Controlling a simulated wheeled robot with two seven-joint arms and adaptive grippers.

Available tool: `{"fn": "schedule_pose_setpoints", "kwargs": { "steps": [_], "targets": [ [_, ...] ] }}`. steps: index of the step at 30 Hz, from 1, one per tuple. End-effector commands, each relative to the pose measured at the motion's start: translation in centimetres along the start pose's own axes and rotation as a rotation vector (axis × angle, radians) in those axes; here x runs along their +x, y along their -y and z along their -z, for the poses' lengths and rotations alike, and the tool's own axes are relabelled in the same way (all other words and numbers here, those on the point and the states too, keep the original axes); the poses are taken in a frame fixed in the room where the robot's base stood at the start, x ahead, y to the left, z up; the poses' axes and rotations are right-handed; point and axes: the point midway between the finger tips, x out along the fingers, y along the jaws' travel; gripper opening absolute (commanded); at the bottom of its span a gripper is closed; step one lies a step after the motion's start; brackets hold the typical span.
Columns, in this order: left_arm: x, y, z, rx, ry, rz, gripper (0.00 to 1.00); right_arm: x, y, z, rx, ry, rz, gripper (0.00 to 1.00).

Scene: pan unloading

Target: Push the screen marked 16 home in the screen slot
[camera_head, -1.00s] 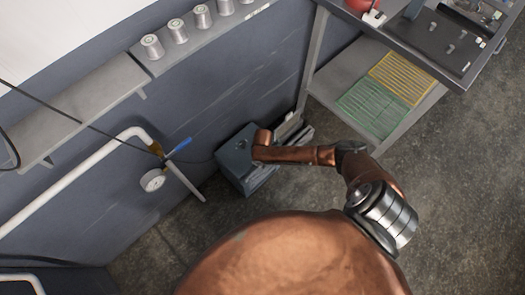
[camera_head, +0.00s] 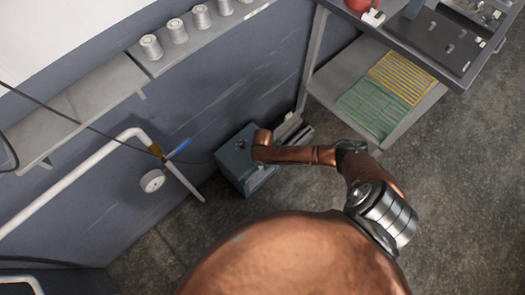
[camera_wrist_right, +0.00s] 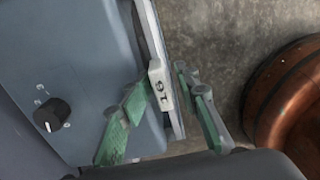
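The screen marked 16 shows its pale tab (camera_wrist_right: 160,86) in the right wrist view, with a thin pale edge running along the side of the blue-grey box (camera_wrist_right: 75,50). The slot is a dark gap at that side; how deep the screen sits cannot be told. My right gripper (camera_wrist_right: 168,76) has its green fingers on either side of the tab. The left finger is close to or touching it, and a small gap shows at the right finger. The box (camera_head: 232,166) stands on the floor in the head view, partly behind my right arm. My left gripper is out of view.
A black knob (camera_wrist_right: 49,115) is on the box. A white pipe (camera_head: 85,170) with a gauge (camera_head: 152,181) and blue-handled valve (camera_head: 179,148) runs along the wall. A shelf unit with green (camera_head: 372,108) and yellow (camera_head: 402,78) racks stands right. Floor is open at right.

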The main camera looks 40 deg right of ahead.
Motion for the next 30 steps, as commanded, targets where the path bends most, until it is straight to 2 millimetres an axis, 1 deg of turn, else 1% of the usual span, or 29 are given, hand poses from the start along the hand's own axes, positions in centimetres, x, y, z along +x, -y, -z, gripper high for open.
{"fn": "schedule_pose_setpoints", "kwargs": {
  "steps": [1, 5, 9, 15, 18, 21, 30],
  "targets": [
    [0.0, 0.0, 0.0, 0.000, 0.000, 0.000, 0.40, -0.9, -0.3, 0.0, -0.001, 0.000, -0.007, 0.31],
    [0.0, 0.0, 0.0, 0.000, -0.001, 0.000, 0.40, -3.4, -0.3, -0.1, -0.002, 0.000, -0.007, 0.31],
    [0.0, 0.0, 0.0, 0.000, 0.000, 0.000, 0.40, -6.4, -0.2, -0.1, -0.003, 0.001, -0.005, 0.31],
    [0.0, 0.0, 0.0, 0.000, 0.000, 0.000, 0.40, -9.8, -0.1, 0.0, -0.002, 0.001, -0.003, 0.31],
    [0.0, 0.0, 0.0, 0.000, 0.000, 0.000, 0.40, -10.8, 0.0, 0.0, -0.001, 0.001, -0.001, 0.31],
    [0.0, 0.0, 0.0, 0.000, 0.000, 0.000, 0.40, -11.3, 0.0, 0.0, 0.000, 0.001, 0.000, 0.31],
    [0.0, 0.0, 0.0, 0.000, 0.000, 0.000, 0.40, -11.4, 0.0, 0.0, 0.000, 0.001, 0.000, 0.31]
  ]
}}
